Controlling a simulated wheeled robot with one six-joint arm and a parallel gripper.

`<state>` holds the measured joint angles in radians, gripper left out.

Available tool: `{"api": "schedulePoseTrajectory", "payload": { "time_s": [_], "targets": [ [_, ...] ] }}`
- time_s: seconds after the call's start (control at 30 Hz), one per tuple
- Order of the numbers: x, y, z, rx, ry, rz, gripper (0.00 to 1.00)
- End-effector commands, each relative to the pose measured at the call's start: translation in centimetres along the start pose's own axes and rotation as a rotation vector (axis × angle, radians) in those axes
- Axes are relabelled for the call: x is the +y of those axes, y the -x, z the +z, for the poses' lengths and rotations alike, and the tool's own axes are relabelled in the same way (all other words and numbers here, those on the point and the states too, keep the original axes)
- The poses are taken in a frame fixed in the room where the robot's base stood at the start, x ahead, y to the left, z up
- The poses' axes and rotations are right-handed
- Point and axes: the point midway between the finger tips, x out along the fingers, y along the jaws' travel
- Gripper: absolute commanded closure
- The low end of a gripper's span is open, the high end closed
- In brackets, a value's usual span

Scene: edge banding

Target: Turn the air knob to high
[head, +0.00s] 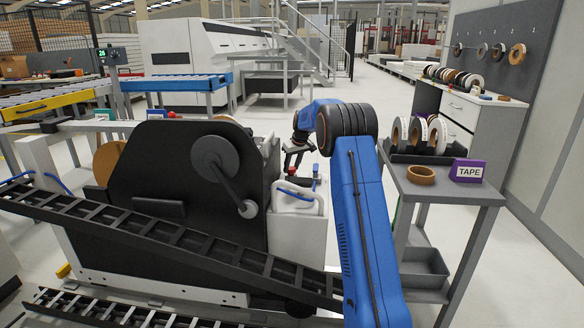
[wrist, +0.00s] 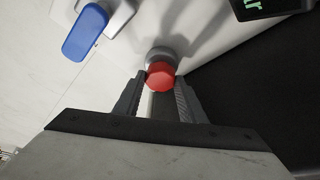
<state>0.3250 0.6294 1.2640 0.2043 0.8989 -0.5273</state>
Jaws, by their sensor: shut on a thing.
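A red round knob (wrist: 160,76) on a grey collar stands out from the white machine panel (wrist: 200,28) in the wrist view. My gripper (wrist: 161,84) has one finger on each side of this knob and is shut on it. No scale or high mark shows, so its setting cannot be told. In the head view my gripper (head: 293,172) is at the white end of the machine, beyond my blue arm. The knob is too small there to make out clearly.
A blue paddle-shaped handle (wrist: 85,32) sits left of the knob. A dark display with green digits (wrist: 268,8) is at upper right. In the head view, a dark machine plate (head: 170,210) stands left, and a grey cart (head: 450,190) with tape rolls stands right.

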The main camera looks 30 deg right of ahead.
Motion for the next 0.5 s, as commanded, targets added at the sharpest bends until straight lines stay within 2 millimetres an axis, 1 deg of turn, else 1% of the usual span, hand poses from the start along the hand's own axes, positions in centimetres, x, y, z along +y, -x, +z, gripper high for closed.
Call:
{"api": "schedulePoseTrajectory", "payload": {
  "time_s": [0.1,0.43,0.47,0.5],
  "targets": [
    [0.04,0.01,0.03,0.0,-0.025,0.011,0.85],
    [0.06,0.02,0.03,0.001,-0.029,0.013,0.85],
    [0.06,0.02,0.03,0.001,-0.029,0.013,0.56],
    [0.06,0.01,0.03,0.001,-0.029,0.013,0.46]
  ]
}}
